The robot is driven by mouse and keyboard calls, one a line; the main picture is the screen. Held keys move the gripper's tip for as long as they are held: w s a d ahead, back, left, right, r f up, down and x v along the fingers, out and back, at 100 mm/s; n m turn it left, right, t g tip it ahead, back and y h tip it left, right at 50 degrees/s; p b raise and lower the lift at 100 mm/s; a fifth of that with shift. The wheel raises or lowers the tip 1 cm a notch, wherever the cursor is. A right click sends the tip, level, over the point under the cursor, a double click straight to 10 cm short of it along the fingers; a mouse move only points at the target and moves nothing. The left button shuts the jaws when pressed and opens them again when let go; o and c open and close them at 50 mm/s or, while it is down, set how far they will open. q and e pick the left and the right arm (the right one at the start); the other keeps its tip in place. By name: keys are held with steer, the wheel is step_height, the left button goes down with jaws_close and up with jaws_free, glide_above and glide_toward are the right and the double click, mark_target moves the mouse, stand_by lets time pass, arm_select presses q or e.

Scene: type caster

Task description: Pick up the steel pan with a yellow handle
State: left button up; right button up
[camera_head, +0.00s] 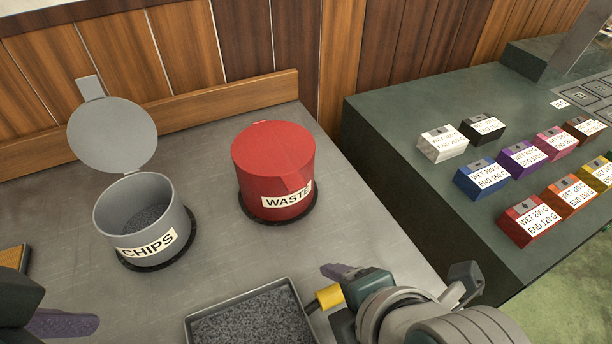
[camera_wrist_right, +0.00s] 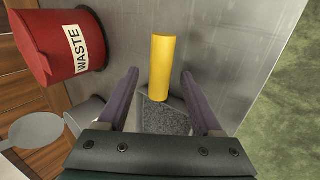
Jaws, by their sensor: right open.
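The steel pan (camera_head: 237,299) lies on the grey worktop at the bottom middle of the head view, filled with grey granules. Its yellow handle (camera_head: 328,297) sticks out to the right. In the wrist view the handle (camera_wrist_right: 160,65) is upright in the picture, with its pan end between the fingers. My right gripper (camera_wrist_right: 160,100) is open, its purple fingers on either side of the handle with gaps. In the head view its body partly covers the handle end. My left gripper (camera_head: 62,322) shows one purple finger at the lower left; its other finger is hidden.
An open grey CHIPS bin (camera_head: 140,205) and a closed red WASTE bin (camera_head: 272,165) stand behind the pan. A dark green counter (camera_head: 400,165) at the right holds several labelled colored blocks. The worktop between the bins and the pan is clear.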

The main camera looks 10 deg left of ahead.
jaws_close()
stand_by(0.5)
